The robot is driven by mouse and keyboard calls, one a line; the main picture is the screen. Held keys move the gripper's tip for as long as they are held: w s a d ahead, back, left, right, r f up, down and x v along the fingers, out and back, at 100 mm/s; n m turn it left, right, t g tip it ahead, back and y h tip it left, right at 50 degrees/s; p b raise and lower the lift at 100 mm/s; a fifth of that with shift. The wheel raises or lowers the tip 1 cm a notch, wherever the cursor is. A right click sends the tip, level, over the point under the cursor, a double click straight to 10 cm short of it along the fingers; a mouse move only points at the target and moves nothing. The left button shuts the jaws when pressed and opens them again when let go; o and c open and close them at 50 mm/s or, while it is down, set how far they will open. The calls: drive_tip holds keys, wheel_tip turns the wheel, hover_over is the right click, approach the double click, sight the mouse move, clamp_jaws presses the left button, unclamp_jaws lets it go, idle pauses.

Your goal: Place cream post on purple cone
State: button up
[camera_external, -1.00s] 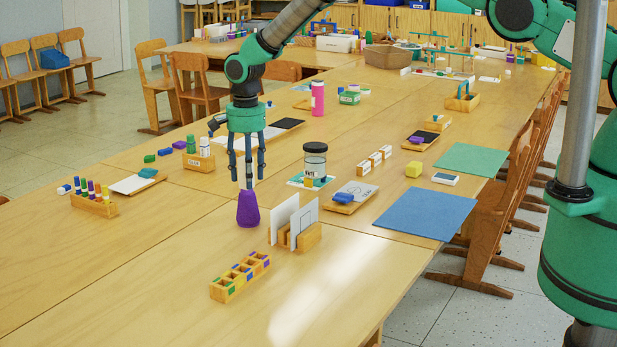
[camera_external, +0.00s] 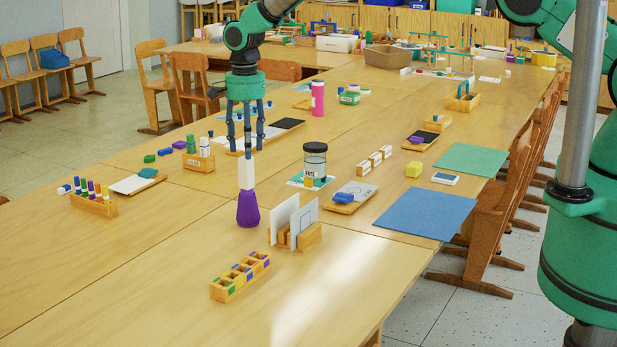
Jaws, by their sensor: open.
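The purple cone (camera_external: 248,210) stands on the wooden table left of the card holder. The cream post (camera_external: 246,173) stands upright on top of the cone and looks in line with it. My gripper (camera_external: 247,151) is above the post, pointing down, with its fingers spread open. The fingertips are near the top of the post and do not grip it.
A card holder with white cards (camera_external: 294,228) stands just right of the cone. A wooden box with coloured compartments (camera_external: 240,276) is in front. A glass jar (camera_external: 315,164) stands behind to the right, and a marker rack (camera_external: 94,203) is at the left. The table's front left is clear.

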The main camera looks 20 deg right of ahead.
drive_tip(key=shift+r, duration=2.1)
